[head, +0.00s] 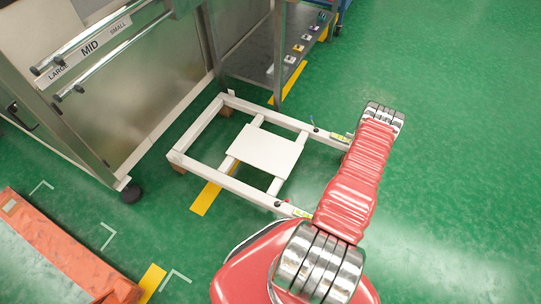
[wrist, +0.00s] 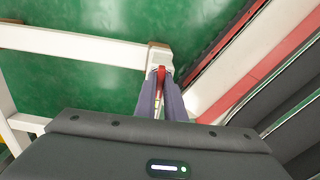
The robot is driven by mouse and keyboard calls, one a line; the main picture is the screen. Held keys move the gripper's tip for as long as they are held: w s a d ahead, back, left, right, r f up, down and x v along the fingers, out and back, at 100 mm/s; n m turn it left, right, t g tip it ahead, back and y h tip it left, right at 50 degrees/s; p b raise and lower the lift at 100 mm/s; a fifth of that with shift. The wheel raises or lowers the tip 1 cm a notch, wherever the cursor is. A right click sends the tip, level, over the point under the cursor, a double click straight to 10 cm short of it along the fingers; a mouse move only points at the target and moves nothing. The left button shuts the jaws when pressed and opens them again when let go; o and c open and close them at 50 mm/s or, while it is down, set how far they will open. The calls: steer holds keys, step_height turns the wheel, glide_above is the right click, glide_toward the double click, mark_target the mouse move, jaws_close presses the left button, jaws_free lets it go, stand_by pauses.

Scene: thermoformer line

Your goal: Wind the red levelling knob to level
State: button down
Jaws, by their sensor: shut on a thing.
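The red levelling knob (wrist: 161,73) shows in the wrist view as a narrow red piece at a corner of the white frame (wrist: 90,45). My gripper (wrist: 161,82) is shut on it, one purple finger on each side. In the head view the white frame (head: 200,125) lies low over the floor, with a white plate (head: 264,150) across its middle. Two yellow-green spirit levels show on it, one at the far right corner (head: 340,138) and one at the near corner (head: 301,212). Their bubbles are too small to read. My arm hides the gripper and red knob in the head view.
A steel machine (head: 100,110) marked LARGE, MID and SMALL stands left of the frame. A dark shelf (head: 260,65) with small items is behind it. An orange-red beam (head: 60,250) lies at the lower left. Green floor on the right is clear.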

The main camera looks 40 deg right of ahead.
steer(key=shift+a+n, duration=0.15)
steer(key=shift+n, duration=0.15)
steer(key=shift+n, duration=1.1)
steer(key=shift+n, duration=1.4)
steer(key=shift+n, duration=1.4)
steer(key=shift+s, duration=0.1)
